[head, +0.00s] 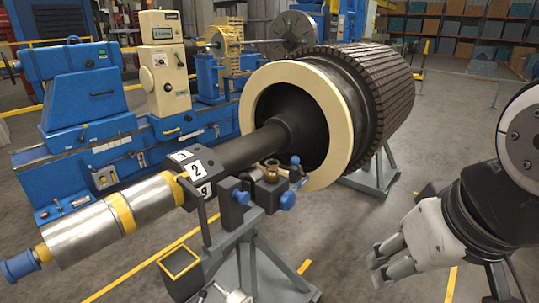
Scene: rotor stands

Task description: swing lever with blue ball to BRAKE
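A small blue ball (295,160) shows just right of the shaft, in front of the rotor's cream ring. It seems to top a short lever on the stand's bracket; the lever's shaft is mostly hidden. No BRAKE marking is legible. My gripper (379,263) is at the lower right, well apart from the lever and touching nothing. Its grey fingers point left with a gap between them, and nothing shows in it.
A large rotor (375,90) with a long shaft (245,150) lies across the stand (250,270). A numbered collar (196,170) and a yellow-edged box (180,265) are left of the bracket. A blue lathe (80,90) stands behind. Grey floor (345,225) is clear between gripper and stand.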

